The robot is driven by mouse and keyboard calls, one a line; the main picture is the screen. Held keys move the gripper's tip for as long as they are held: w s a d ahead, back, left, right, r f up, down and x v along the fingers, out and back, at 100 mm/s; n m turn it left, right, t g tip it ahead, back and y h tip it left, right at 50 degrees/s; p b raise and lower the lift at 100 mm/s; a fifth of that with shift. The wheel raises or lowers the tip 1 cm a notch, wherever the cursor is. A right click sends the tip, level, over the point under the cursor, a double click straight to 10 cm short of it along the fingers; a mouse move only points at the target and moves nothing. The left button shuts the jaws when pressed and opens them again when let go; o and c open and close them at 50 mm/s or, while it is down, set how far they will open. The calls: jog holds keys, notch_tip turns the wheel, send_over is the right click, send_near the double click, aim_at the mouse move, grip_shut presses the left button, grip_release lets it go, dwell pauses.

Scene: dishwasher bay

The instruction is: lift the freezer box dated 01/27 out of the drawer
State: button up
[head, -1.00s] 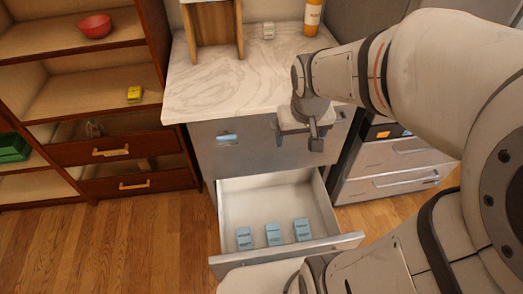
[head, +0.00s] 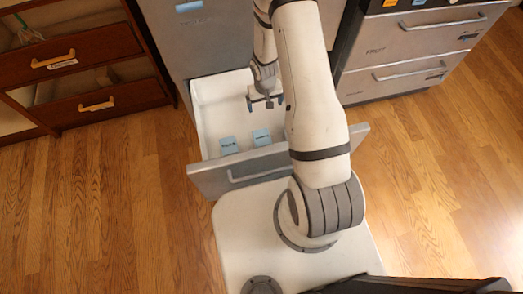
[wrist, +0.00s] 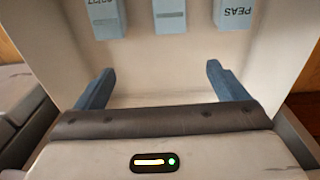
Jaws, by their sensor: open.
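The wrist view shows three pale blue freezer boxes at its top edge. The middle box (wrist: 171,15) has print I cannot read. The right box (wrist: 234,13) reads PEAS upside down. My gripper (wrist: 160,76) is open and empty, its fingers apart from the boxes. In the head view my gripper (head: 268,102) is over the open drawer (head: 208,110), behind the boxes. Two boxes show there; my arm hides the third.
The drawer's front panel (head: 240,176) stands pulled out toward me. A wooden drawer unit (head: 80,75) is at the left and a grey drawer cabinet (head: 400,60) at the right. Bare wooden floor lies on both sides.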

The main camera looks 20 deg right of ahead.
jog(key=b, duration=0.4)
send_over(263, 140)
jog(key=shift+g, duration=0.3)
jog(key=f, duration=1.6)
jog(key=shift+s+d+f, duration=0.1)
jog(key=shift+s+d, duration=0.1)
jog(key=shift+d, duration=0.2)
jog(key=f+b, duration=0.4)
jog(key=f, duration=0.1)
jog(key=f+b, duration=0.2)
jog(key=b, duration=0.1)
jog(key=shift+a+f, duration=0.4)
jog(key=shift+w+r, duration=0.1)
jog(key=c, duration=1.3)
